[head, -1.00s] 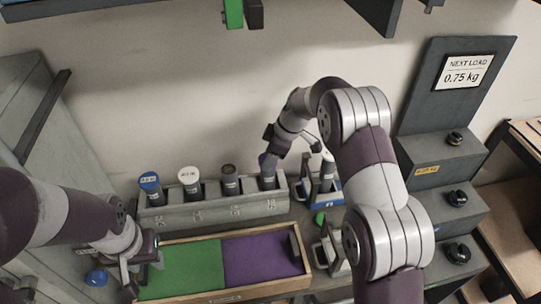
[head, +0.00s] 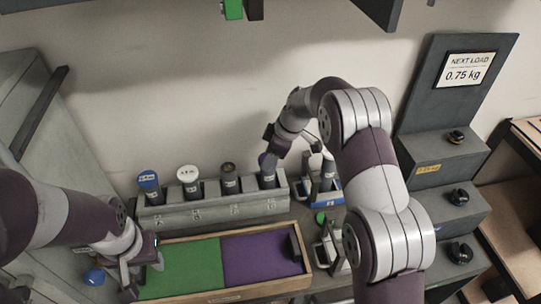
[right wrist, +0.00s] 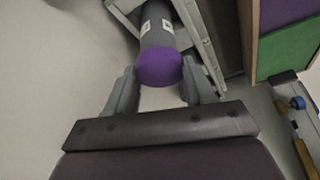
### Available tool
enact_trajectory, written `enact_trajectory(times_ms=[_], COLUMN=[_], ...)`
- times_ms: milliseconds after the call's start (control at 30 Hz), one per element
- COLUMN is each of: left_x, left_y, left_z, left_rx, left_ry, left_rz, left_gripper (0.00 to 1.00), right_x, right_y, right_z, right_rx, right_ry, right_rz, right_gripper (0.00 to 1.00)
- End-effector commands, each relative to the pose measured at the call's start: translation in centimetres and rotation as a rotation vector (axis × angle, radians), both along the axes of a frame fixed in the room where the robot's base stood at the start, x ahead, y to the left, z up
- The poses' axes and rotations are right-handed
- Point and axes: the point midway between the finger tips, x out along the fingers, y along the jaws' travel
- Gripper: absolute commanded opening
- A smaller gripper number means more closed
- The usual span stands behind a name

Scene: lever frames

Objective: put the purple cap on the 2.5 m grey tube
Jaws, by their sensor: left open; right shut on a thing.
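The purple cap (right wrist: 160,67) sits at the end of a grey tube (right wrist: 156,25) in the right wrist view, between the two fingers. My right gripper (right wrist: 157,88) is shut on the cap. In the head view the cap (head: 263,158) is a small purple patch at the top of the rightmost tube (head: 268,180) in the grey rack (head: 215,212), partly hidden by my gripper. I cannot tell whether the cap is fully seated, and the tube's label is too small to read. My left gripper (head: 142,278) is open and empty at the tray's left end.
Tubes with a blue top (head: 148,179), a white top (head: 188,173) and a dark top (head: 228,168) stand left in the rack. A tray with green (head: 185,265) and purple (head: 260,255) halves lies in front. A blue-based stand (head: 328,197) is right of the rack.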

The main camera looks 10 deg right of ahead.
Motion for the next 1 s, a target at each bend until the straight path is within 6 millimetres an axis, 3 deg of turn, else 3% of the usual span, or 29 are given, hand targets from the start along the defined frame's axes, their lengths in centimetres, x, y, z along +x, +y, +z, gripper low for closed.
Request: enact_trajectory(times_ms=[367,400,467,500,800,1000], left_x=[0.0,0.0,0.0,0.0,0.0,0.0], left_y=[0.0,0.0,0.0,0.0,0.0,0.0], left_z=[-0.1,-0.1,-0.1,-0.1,-0.2,-1.5], left_rx=[0.000,0.000,0.000,0.000,0.000,0.000], left_ry=[0.000,0.000,0.000,0.000,0.000,0.000], left_rz=[0.000,0.000,0.000,0.000,0.000,0.000], left_gripper=[0.43,0.43,0.43,0.43,0.43,0.43], right_x=[0.0,0.0,0.0,0.0,0.0,-0.6], right_y=[0.0,0.0,0.0,0.0,-0.1,-1.6], right_z=[0.0,0.0,0.0,0.0,0.3,4.0], right_rx=[0.000,0.000,0.000,0.000,0.000,0.000], right_ry=[0.000,0.000,0.000,0.000,-0.002,-0.006], right_rz=[0.000,0.000,0.000,0.000,0.000,-0.001], right_gripper=[0.25,0.60,0.79,0.83,0.83,0.83])
